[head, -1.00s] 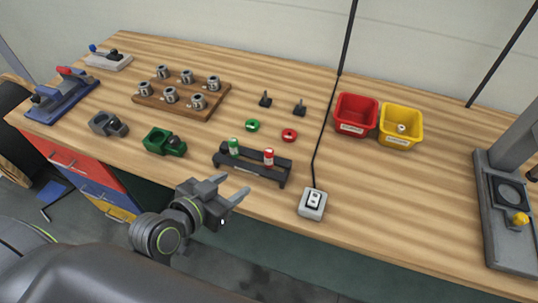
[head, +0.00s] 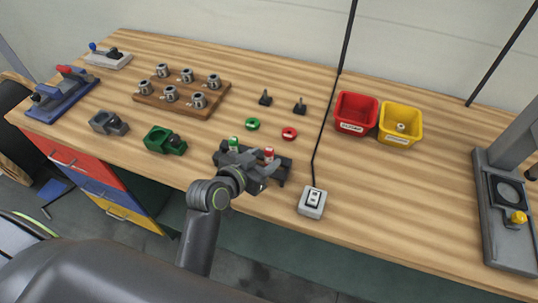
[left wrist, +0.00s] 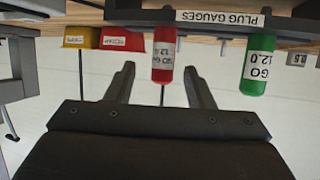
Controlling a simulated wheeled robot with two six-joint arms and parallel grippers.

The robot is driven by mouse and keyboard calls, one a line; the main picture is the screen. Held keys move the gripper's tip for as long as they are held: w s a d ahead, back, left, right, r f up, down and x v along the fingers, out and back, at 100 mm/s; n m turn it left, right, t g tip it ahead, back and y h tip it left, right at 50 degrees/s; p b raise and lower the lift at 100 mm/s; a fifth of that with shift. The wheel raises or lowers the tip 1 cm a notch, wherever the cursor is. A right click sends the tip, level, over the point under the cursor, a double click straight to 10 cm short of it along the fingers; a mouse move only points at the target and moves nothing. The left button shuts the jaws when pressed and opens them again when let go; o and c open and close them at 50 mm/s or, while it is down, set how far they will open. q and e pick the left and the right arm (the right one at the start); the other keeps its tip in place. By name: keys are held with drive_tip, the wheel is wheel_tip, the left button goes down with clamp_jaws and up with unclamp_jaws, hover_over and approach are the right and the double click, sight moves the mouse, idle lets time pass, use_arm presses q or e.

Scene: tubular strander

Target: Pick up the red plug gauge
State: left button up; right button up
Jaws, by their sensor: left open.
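The red plug gauge (head: 269,154) stands upright in the dark gauge rack (head: 220,160) near the table's front edge. In the left wrist view, which is upside down, the red gauge (left wrist: 163,62) appears between the two finger tips, with a white label. My left gripper (head: 267,168) is open and empty at the rack's front, partly covering the rack. It also shows in the left wrist view (left wrist: 160,76), with a gap on each side of the gauge. The fingers do not visibly touch it. My right gripper is not in view.
The green plug gauge (head: 234,143) stands in the same rack, left of the red one. A switch box (head: 312,202) with a cable lies to the right. Green (head: 252,124) and red (head: 289,134) rings lie behind the rack.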

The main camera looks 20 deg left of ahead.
sight(266, 155)
use_arm(q)
drive_tip(key=x, duration=0.1)
drive_tip(key=p+x, duration=0.1)
drive_tip(key=x, duration=0.1)
drive_tip(key=shift+w+r, duration=0.15)
drive_tip(key=shift+w, duration=0.25)
drive_tip(key=shift+w+d+f, duration=0.1)
drive_tip(key=shift+w+f, duration=0.25)
drive_tip(key=shift+w, duration=0.3)
clamp_jaws()
